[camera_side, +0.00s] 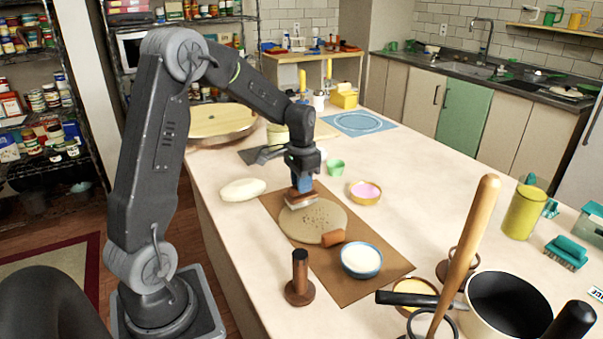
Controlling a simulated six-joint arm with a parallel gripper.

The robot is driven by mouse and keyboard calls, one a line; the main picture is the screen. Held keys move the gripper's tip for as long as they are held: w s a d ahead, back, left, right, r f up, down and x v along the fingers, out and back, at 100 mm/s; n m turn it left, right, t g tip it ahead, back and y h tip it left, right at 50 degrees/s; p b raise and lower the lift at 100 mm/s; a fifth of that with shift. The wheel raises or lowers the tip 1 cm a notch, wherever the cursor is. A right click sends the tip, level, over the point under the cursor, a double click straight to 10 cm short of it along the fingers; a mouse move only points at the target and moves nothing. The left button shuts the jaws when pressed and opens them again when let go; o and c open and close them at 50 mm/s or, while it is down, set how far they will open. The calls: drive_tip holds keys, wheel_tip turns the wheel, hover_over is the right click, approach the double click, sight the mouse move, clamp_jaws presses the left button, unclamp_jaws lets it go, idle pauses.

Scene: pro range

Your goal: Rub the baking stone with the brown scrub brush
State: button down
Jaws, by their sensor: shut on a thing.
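My gripper (302,184) points down and is shut on the brown scrub brush (300,200), which has a brown back and pale bristles. The baking stone (318,224) is a flat, round, beige disc with dark specks on its top. It lies on a brown mat (362,289) on the counter. The brush is over the stone's upper left part, bristles down. I cannot tell for sure whether the bristles touch the stone. The brush hides part of the stone's far edge.
An orange-brown block (333,237) lies at the stone's lower right edge. Near it are a blue bowl of white stuff (361,259), a pink-filled bowl (365,192), a pale dough lump (242,189) and a wooden stamp (300,281). A teal brush (566,252) and a pot (505,307) are at right.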

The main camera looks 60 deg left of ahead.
drive_tip(key=shift+d+f, duration=0.75)
drive_tip(key=shift+d, duration=0.2)
drive_tip(key=shift+s+d, duration=0.2)
drive_tip(key=shift+d, duration=2.05)
drive_tip(key=shift+s+d, duration=0.15)
drive_tip(key=shift+d, duration=2.1)
drive_tip(key=shift+w+a, duration=0.2)
drive_tip(key=shift+a, duration=2.55)
drive_tip(key=shift+w+a, duration=0.15)
drive_tip(key=shift+a, duration=2.55)
drive_tip(key=shift+w, duration=0.75)
drive_tip(key=shift+s+d, duration=0.2)
drive_tip(key=shift+d, duration=2.5)
drive_tip(key=shift+s+d, duration=0.2)
drive_tip(key=shift+d, duration=2.5)
drive_tip(key=shift+w+a, duration=0.15)
drive_tip(key=shift+a, duration=2.5)
drive_tip(key=shift+w+a, duration=0.15)
drive_tip(key=shift+a, duration=2.5)
drive_tip(key=shift+a+r, duration=0.1)
drive_tip(key=shift+r, duration=4.1)
